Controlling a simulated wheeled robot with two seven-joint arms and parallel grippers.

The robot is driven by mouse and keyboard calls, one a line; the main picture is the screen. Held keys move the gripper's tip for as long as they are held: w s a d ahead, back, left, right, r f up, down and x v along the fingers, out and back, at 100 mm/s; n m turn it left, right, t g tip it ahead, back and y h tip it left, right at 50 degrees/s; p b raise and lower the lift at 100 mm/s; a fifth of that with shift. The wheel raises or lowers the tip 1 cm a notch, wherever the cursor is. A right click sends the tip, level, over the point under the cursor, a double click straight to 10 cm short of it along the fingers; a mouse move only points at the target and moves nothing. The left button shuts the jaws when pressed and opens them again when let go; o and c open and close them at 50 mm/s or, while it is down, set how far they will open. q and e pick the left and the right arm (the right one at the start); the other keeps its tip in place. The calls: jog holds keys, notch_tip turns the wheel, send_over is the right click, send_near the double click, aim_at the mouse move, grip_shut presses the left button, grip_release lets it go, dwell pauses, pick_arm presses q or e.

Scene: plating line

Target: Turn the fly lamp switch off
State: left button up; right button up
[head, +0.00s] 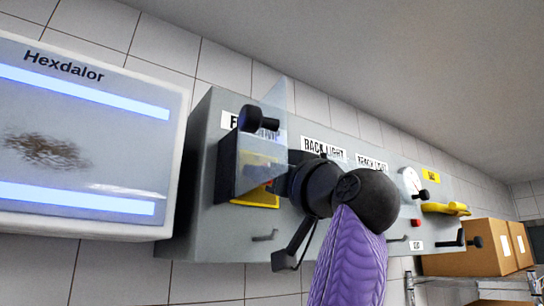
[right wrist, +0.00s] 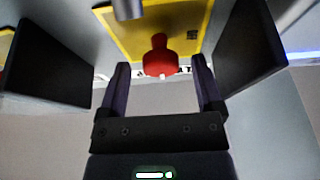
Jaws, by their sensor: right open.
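In the head view the fly lamp label (head: 250,124) is partly hidden behind a clear cover (head: 277,100) with a dark knob (head: 259,119). Below it are a dark housing (head: 226,170) and a yellow plate (head: 262,197). In the right wrist view a red switch knob (right wrist: 160,53) stands out from a yellow plate (right wrist: 118,22). My right gripper (right wrist: 160,68) is open, its fingers on either side of the red knob with gaps showing. In the head view my purple right arm hides part of the panel. My left gripper is not in view.
Dark side walls (right wrist: 262,50) flank my fingers. The fly lamp (head: 90,145), marked Hexdalor, has two glowing blue tubes. The grey panel (head: 200,222) also carries other labelled controls, a dial (head: 411,182) and a yellow handle (head: 445,209). Cardboard boxes (head: 480,258) stand at right.

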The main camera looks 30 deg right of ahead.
jog(key=shift+w, duration=0.1)
jog(key=shift+a, duration=0.1)
jog(key=shift+c, duration=0.4)
grip_shut()
jog(key=shift+d+r+n+g+y, duration=0.15)
jog(key=shift+n+g+y, duration=0.9)
jog(key=shift+n, duration=2.7)
jog(key=shift+d+r+n+g+y, duration=0.1)
jog(key=shift+n+g+y, duration=0.95)
jog(key=shift+n, duration=2.65)
jog(key=shift+d+r+n+g+y, duration=0.15)
jog(key=shift+n+g+y, duration=0.85)
jog(key=shift+n, duration=2.75)
jog(key=shift+f+g, duration=0.1)
jog(key=shift+g, duration=0.3)
